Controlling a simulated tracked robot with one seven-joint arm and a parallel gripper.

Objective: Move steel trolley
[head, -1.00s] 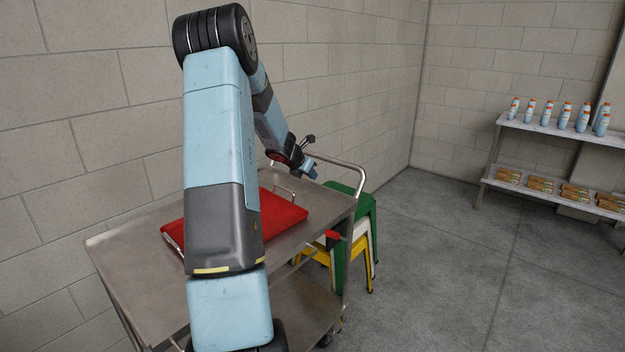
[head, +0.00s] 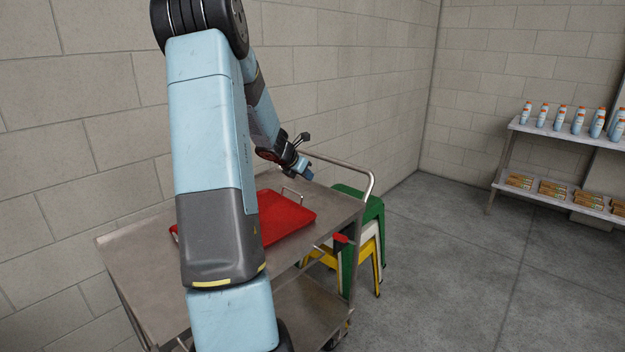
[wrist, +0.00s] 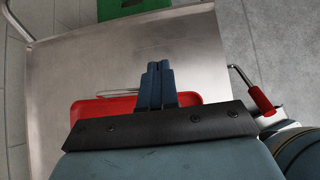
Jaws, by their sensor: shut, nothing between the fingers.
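The steel trolley (head: 335,205) stands by the block wall at left, with an upper deck, a lower shelf (head: 312,308) and a tubular push handle (head: 366,172) at its far end. A red tray (head: 292,218) with metal handles lies on the upper deck, partly hidden by my arm. My gripper (head: 303,168) is above the deck, near the handle end. In the wrist view my gripper (wrist: 157,68) is shut and empty, above the steel deck (wrist: 110,62) with the red tray (wrist: 90,108) below it. A red-gripped lever (wrist: 261,98) is at the trolley's side.
Green, white and yellow stools (head: 375,210) are stacked close beyond the trolley's handle end. A shelf rack (head: 510,160) with several bottles (head: 560,118) and packs stands at the right. The block wall runs close behind the trolley. The grey floor (head: 450,270) at right is clear.

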